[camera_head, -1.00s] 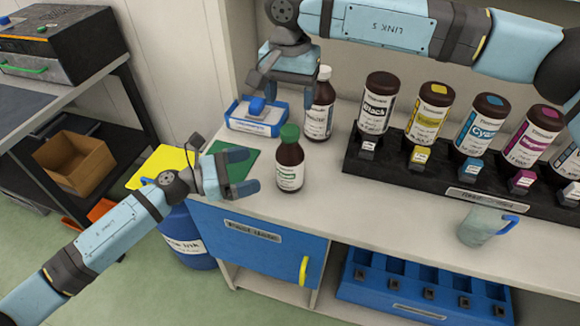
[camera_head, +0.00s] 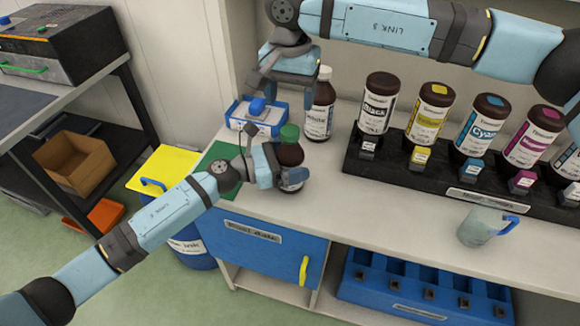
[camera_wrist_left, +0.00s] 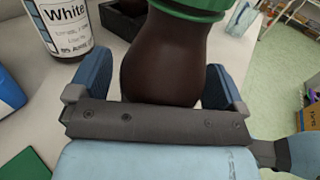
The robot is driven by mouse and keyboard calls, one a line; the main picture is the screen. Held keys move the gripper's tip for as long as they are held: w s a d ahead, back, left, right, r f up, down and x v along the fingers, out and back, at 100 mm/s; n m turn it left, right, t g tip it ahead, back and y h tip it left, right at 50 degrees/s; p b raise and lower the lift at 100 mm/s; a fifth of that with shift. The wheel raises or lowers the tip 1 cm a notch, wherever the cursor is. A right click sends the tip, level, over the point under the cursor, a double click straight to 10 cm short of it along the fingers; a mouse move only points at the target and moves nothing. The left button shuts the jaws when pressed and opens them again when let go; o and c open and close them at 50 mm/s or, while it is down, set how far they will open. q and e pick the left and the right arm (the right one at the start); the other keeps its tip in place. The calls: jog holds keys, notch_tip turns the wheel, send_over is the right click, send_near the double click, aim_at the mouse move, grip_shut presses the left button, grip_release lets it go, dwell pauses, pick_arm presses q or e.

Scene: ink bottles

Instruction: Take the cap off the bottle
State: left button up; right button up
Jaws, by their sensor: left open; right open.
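A dark brown bottle with a green cap (camera_head: 290,133) stands upright near the front of the counter. Its brown body (camera_head: 291,156) also fills the middle of the left wrist view (camera_wrist_left: 175,60), with the green cap at the top edge. My left gripper (camera_head: 282,178) is open, with one finger on each side of the bottle body, below the cap. Whether the fingers touch the glass I cannot tell. My right gripper (camera_head: 272,98) is open and points down above a blue and white box at the back of the counter.
The blue and white box (camera_head: 245,125) and a white-capped bottle (camera_head: 320,108) stand behind the green-capped bottle. A green mat (camera_head: 212,155) lies left.

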aim_at(290, 130)
pick_arm(q)
jog(key=c, duration=1.8)
grip_shut()
pick_arm(e)
jog(key=shift+m, duration=0.3)
jog(key=m, duration=0.6)
jog(key=shift+m, duration=0.3)
jog(key=m, duration=0.6)
jog(key=shift+a, duration=0.1)
jog(key=m, duration=0.6)
jog(key=shift+m, duration=0.3)
jog(key=m, duration=1)
jog(key=shift+m, duration=0.3)
jog(key=m, duration=1.2)
jog(key=shift+m, duration=0.3)
jog(key=m, duration=0.6)
jog(key=shift+f+m, duration=0.3)
notch_tip(290, 130, down, 7)
jog(key=shift+f, duration=0.2)
